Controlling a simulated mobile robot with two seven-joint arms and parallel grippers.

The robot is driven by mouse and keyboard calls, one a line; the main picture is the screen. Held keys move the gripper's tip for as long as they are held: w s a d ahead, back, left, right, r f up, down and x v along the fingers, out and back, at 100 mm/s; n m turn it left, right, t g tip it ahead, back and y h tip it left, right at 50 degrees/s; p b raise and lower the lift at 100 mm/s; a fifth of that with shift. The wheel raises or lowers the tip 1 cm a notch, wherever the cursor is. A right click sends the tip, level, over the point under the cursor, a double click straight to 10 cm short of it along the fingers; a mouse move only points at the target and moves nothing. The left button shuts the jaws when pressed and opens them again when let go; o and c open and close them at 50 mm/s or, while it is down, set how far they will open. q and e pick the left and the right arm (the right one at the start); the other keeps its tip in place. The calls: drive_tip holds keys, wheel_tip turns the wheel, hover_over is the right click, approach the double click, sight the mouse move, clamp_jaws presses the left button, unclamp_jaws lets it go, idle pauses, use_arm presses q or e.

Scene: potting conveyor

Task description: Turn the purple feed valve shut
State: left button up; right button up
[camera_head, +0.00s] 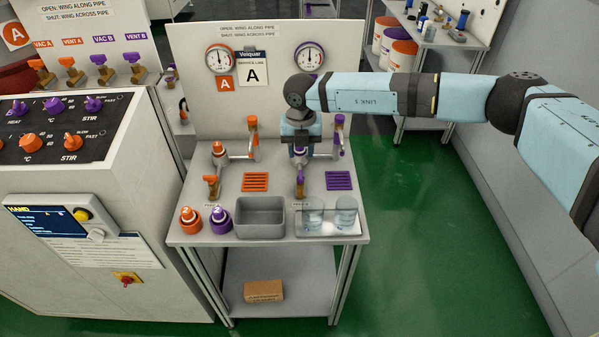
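A purple-handled brass valve (300,186) stands at the front of the purple pipework on the bench, behind a small label too small to read for sure. Another purple-handled valve (339,123) stands upright at the back right of the same pipework. My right arm reaches in from the right. My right gripper (299,153) points down over the purple pipework, just behind and above the front purple valve. Its fingertips are partly hidden and too small to show a gap or a grip. The direction of the front valve's wing is hard to make out. My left gripper is not in view.
The bench (265,223) carries matching orange pipework (220,158) at left, a grey bin (260,218), a clear tray with glass beakers (345,211), and orange and purple-topped bottles (220,220). A backboard (262,95) with gauges stands behind. Green floor is free at right.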

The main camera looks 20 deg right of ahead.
sight(300, 174)
wheel_tip(300, 174, down, 9)
drive_tip(key=shift+r, duration=0.15)
clamp_jaws()
